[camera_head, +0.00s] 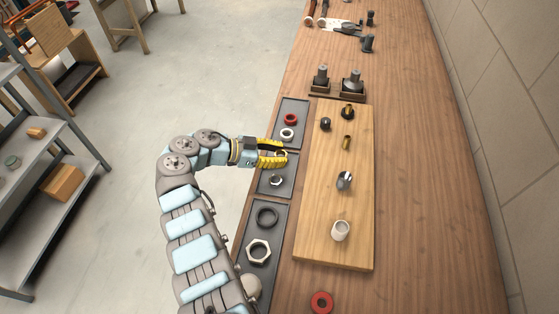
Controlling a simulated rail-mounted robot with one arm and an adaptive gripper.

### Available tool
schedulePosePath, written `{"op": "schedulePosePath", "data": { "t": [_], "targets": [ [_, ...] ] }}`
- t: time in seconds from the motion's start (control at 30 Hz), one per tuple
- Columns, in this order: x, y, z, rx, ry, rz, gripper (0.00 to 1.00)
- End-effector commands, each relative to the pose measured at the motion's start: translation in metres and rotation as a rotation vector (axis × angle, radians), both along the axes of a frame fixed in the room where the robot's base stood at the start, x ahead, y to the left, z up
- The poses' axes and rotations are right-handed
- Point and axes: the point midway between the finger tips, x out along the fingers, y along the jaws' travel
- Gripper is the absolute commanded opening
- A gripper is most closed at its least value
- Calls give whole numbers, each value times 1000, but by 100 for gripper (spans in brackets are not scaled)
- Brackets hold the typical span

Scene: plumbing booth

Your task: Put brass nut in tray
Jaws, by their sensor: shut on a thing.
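My gripper (284,152) has yellow fingers and reaches in from the left. It is shut on a small brass-coloured thing (281,154), which I take to be the brass nut; the fingers hide most of it. The gripper is over the dark grey tray (268,189), near the divide between its far and middle compartments. I cannot tell how high above it the nut is. A silver nut (276,180) lies in the middle compartment. A red ring (291,119) and a pale ring (287,134) lie in the far compartment.
The near compartment holds a dark ring (267,217) and a large hex nut (258,252). A wooden board (318,190) with several fittings lies right of the tray. Dark stands (351,87) are behind it. A red ring (321,302) lies at the front. The bench's right side is clear.

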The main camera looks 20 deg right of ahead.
Motion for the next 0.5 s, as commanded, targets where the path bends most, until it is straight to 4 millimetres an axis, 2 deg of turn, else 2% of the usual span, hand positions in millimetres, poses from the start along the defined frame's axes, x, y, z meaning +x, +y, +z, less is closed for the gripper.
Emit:
{"op": "schedulePosePath", "data": {
  "t": [0.23, 0.5],
  "targets": [
    [1, -1, -27, 0, 4, 1, 0],
    [2, 0, -33, -1, 2, 2, 0]
  ]
}}
